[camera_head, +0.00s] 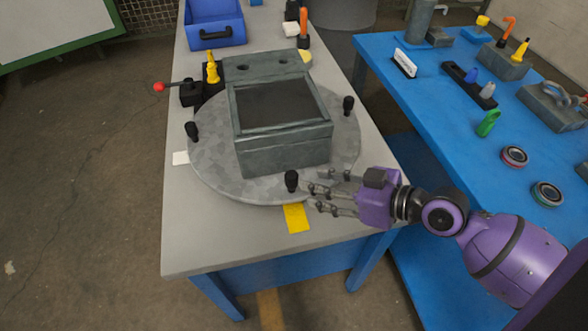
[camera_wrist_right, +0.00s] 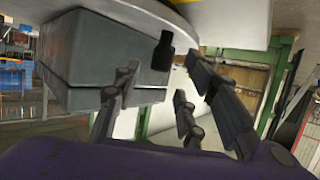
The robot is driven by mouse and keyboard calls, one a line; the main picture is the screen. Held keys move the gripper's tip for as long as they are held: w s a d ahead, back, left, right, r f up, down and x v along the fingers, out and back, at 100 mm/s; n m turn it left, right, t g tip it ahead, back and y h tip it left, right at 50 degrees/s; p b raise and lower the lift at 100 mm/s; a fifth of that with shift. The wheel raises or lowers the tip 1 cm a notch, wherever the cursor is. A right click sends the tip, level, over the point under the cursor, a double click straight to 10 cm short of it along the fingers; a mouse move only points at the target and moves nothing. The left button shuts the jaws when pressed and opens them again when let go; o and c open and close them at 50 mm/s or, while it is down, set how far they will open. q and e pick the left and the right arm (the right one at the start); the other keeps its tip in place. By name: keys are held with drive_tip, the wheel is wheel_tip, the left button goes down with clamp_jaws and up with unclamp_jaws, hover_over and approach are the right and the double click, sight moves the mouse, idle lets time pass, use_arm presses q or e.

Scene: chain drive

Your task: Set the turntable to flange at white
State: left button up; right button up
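The turntable (camera_head: 210,165) is a round grey disc on the bench, with several upright black knobs near its rim. A grey box-shaped housing (camera_head: 285,153) with a framed dark top sits on it; its raised back part has two round holes. A white marker (camera_head: 181,158) lies at the disc's left edge, and a yellow marker (camera_head: 296,218) at its front edge. My right gripper (camera_head: 318,190) is open and empty, just right of the front black knob (camera_head: 291,181). In the right wrist view, that knob (camera_wrist_right: 163,50) appears between the spread fingers, apparently untouched. My left gripper is out of view.
Behind the disc's left side stand a black clamp with a red-tipped lever (camera_head: 190,90) and a yellow bottle (camera_head: 212,70). A blue bin (camera_head: 215,25) is at the back. A blue table (camera_head: 440,110) with tools stands at right. The bench's front left is clear.

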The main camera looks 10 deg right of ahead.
sight(298, 191)
drive_tip(key=p+x, duration=0.1)
drive_tip(key=x, duration=0.5)
drive_tip(key=shift+w+a+r, duration=0.1)
drive_tip(key=shift+a, duration=0.15)
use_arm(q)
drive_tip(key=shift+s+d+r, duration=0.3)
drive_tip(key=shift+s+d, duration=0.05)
use_arm(e)
drive_tip(key=shift+w, duration=0.1)
drive_tip(key=c, duration=0.8)
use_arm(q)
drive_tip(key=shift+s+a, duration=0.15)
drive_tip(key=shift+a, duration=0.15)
use_arm(e)
clamp_jaws()
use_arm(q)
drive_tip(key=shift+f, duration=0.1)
